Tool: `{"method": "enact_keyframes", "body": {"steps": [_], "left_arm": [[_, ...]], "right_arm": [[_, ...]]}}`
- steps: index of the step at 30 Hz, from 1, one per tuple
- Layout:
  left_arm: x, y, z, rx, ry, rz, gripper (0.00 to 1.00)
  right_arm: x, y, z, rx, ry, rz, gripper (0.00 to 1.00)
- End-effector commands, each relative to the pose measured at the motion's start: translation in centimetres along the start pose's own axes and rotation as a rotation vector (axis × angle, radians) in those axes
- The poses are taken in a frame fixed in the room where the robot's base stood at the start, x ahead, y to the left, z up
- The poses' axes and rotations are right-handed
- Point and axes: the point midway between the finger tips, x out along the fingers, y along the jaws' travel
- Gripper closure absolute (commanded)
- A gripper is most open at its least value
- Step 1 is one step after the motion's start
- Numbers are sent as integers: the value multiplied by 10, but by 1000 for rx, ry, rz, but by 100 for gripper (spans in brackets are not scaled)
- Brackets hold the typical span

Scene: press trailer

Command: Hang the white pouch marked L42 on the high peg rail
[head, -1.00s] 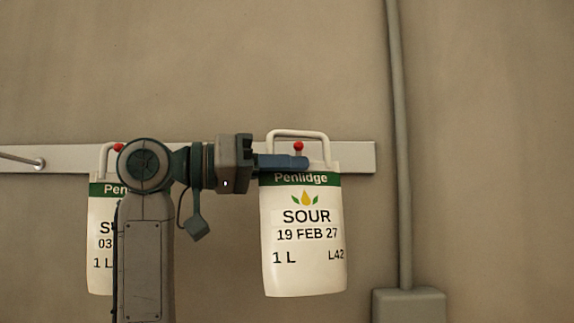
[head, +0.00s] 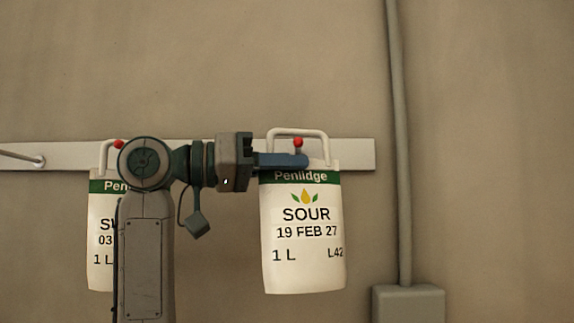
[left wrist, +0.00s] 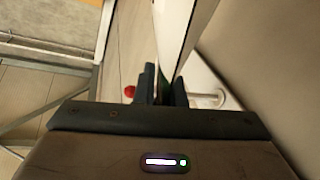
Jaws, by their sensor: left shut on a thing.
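The white pouch marked L42 (head: 303,255) hangs upright in front of the peg rail (head: 358,154), with a green band and a white loop handle (head: 297,132) at its top. My left gripper (head: 282,161) is shut on the pouch's top, from the left. A red peg tip (head: 298,142) shows inside the loop; whether the peg passes through it, I cannot tell. In the left wrist view the pouch (left wrist: 172,35) is seen edge-on between the fingers (left wrist: 164,88). My right gripper is not in view.
Another white pouch (head: 100,220) hangs on the rail at the left, partly behind my left arm, by a second red-tipped peg (head: 119,144). A bare metal peg (head: 38,161) is at the far left. A vertical conduit (head: 399,150) runs into a grey box (head: 408,304) at the right.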

Motion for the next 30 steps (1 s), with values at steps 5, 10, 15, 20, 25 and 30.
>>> {"method": "enact_keyframes", "body": {"steps": [5,10,15,20,25,30], "left_arm": [[0,-2,2,1,3,1,100],[1,-5,4,0,3,1,100],[1,-8,7,1,3,1,100],[1,-9,8,1,3,1,100],[1,-9,8,2,3,1,100],[1,-9,8,2,3,1,100]], "right_arm": [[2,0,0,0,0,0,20],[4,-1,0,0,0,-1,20],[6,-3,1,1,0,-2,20],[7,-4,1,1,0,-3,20],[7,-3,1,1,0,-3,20],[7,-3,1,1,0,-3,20]]}}
